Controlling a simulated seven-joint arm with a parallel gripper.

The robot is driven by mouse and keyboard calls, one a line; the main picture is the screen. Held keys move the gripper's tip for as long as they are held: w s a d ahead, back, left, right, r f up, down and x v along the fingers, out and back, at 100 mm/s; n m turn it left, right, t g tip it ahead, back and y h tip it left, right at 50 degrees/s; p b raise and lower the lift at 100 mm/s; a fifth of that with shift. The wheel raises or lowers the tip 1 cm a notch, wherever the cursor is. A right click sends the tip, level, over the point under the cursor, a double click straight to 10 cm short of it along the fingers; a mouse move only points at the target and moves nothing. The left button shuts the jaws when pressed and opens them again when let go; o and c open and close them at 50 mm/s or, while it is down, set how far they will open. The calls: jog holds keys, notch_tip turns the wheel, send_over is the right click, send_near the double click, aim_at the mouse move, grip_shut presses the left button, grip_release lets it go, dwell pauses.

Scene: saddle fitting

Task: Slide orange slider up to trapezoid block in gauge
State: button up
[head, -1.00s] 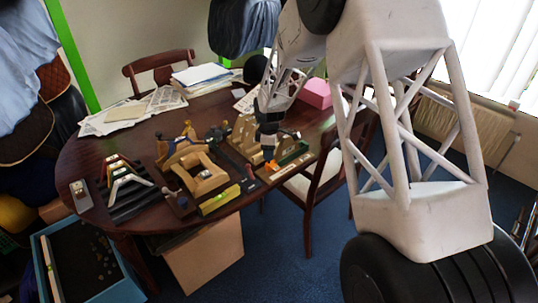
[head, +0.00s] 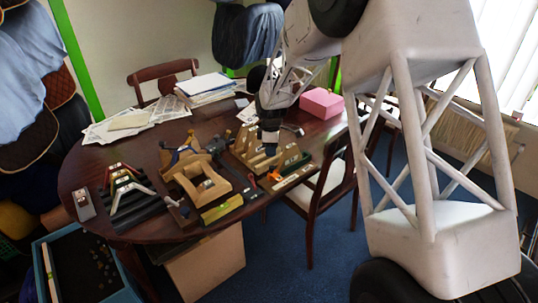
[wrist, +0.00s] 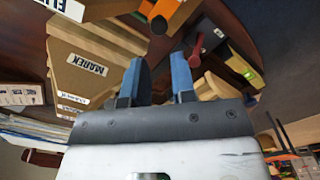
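The orange slider (head: 275,176) is a small orange-red piece by a pale wooden strip (head: 293,178) near the table's right front edge. A dark green fixture (head: 293,161) lies just behind the strip; I cannot tell whether these form the gauge. I cannot single out the trapezoid block. My gripper (head: 270,150) points down a little above and behind the orange slider, apart from it. In the wrist view my gripper (wrist: 160,65) has two blue fingers with an empty gap between them. An orange part (wrist: 190,12) shows beyond the fingertips.
Wooden stepped blocks (head: 250,147) stand close left of my gripper. A wooden frame fixture (head: 201,180) and a dark rack (head: 130,203) stand further left. A pink box (head: 321,103) and papers (head: 206,86) lie behind. In the wrist view a labelled wooden block (wrist: 85,65) is left of the fingers.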

jog(key=shift+s+a+r, duration=0.1)
jog(key=shift+s+a, duration=0.05)
jog(key=shift+a, duration=0.3)
jog(key=shift+c, duration=1.2)
jog(key=s+a+r+n+h, duration=0.1)
jog(key=a, duration=0.1)
jog(key=a+r+n+h, duration=0.1)
jog(key=a, duration=0.2)
jog(key=s+a+r+n+t+h, duration=0.1)
jog(key=a, duration=0.2)
jog(key=shift+s+a+r, duration=0.15)
jog(key=shift+s+a, duration=0.05)
jog(key=shift+s, duration=0.1)
grip_shut()
